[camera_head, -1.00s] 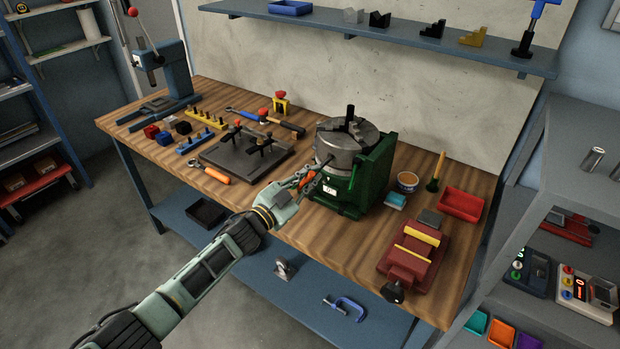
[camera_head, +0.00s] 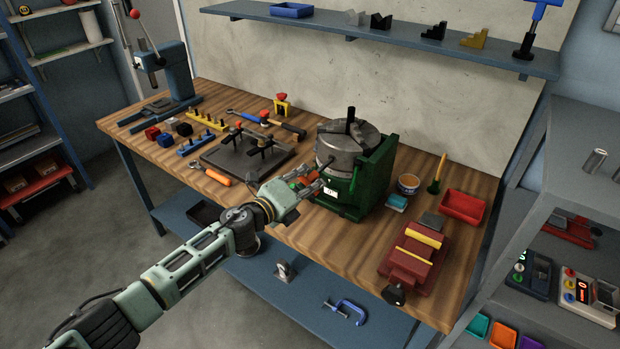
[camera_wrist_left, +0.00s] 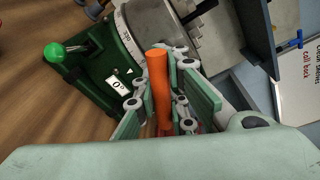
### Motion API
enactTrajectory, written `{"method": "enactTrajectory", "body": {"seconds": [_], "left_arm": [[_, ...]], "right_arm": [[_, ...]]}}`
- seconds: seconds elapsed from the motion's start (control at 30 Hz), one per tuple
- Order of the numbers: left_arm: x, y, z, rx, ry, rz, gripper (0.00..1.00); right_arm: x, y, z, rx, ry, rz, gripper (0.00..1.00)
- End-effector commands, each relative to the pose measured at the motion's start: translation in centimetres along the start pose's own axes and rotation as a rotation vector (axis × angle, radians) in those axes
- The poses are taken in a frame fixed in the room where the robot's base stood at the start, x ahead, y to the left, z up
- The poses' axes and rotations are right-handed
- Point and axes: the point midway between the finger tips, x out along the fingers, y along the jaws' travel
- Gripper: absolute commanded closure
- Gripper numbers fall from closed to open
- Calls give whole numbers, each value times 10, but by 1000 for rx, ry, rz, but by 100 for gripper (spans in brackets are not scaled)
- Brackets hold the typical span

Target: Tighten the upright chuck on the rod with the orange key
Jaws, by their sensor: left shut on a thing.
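The chuck (camera_head: 340,148) is a grey metal cylinder facing up on a green base (camera_head: 376,180). A dark rod (camera_head: 351,116) stands upright at its centre. My left gripper (camera_head: 309,183) is at the chuck's front-left side, shut on the orange key. In the left wrist view the key's orange handle (camera_wrist_left: 158,88) lies between the finger pads, pointing toward the chuck side (camera_wrist_left: 145,30). The key's tip is hidden, so I cannot tell if it sits in the chuck's socket. My right gripper is not in view.
A dark fixture plate (camera_head: 240,160) and an orange-handled tool (camera_head: 218,177) lie left of the chuck. A red vise (camera_head: 412,258), a red tray (camera_head: 462,206) and a small round tub (camera_head: 408,184) are to the right. A green-knobbed lever (camera_wrist_left: 58,52) juts from the base.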

Motion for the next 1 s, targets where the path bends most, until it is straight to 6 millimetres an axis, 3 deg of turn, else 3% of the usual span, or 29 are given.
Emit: {"method": "enactTrajectory", "body": {"seconds": [0.27, 1.0], "left_arm": [[0, -1, 1, 171, -9, 17, 100], [-12, -1, 0, 169, -10, 18, 100]], "right_arm": [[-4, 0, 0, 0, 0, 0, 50], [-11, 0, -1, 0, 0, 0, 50]]}}
